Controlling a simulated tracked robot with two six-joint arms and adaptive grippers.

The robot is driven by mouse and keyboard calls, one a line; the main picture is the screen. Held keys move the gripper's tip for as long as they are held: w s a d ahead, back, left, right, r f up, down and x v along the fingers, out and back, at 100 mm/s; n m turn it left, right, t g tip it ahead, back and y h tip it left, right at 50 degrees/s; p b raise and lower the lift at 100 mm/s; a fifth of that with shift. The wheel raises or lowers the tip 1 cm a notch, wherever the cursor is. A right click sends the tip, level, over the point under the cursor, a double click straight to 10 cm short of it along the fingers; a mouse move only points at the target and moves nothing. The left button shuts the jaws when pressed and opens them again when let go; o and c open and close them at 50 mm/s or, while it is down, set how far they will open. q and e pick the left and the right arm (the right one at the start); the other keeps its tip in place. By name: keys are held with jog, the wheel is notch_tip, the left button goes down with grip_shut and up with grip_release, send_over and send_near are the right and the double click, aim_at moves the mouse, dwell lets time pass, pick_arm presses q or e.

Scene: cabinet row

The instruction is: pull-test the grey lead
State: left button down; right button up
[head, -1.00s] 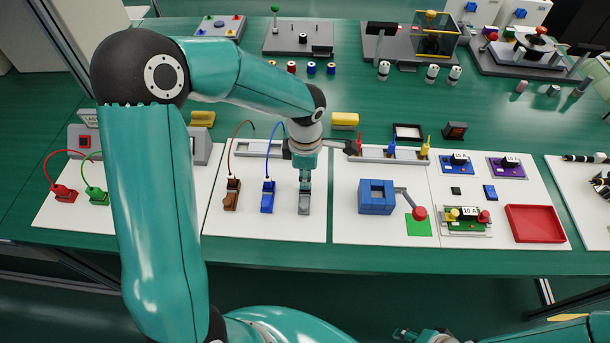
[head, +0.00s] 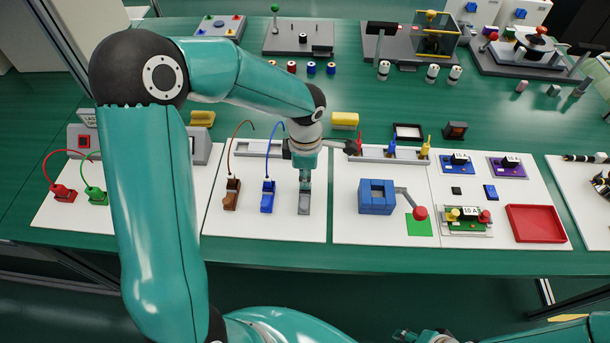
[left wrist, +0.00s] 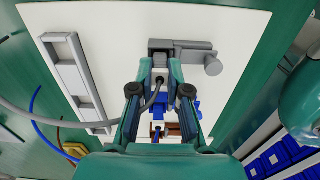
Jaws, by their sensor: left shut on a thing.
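My left gripper (head: 305,183) points down over a grey terminal block (head: 304,205) on the white panel, and it is shut on the grey lead's end. In the left wrist view the grey lead (left wrist: 75,128) curves in from the left to between the fingers (left wrist: 160,95). The grey block (left wrist: 180,48) lies just beyond the fingertips there. The fingers hide the exact grip and the plug's seating. My right gripper (head: 405,334) is partly visible at the bottom edge, and its jaws are unclear.
A blue plug block (head: 267,196) with a blue lead and a brown plug block (head: 231,195) with a brown lead stand left of the gripper. A grey rack (head: 260,148) lies behind.

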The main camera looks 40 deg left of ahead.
pick_arm(q)
jog(key=shift+f+b, duration=0.2)
jog(key=shift+b, duration=0.15)
dwell(0.7)
jog(key=c, duration=1.1)
grip_release()
jog(key=shift+o, duration=0.2)
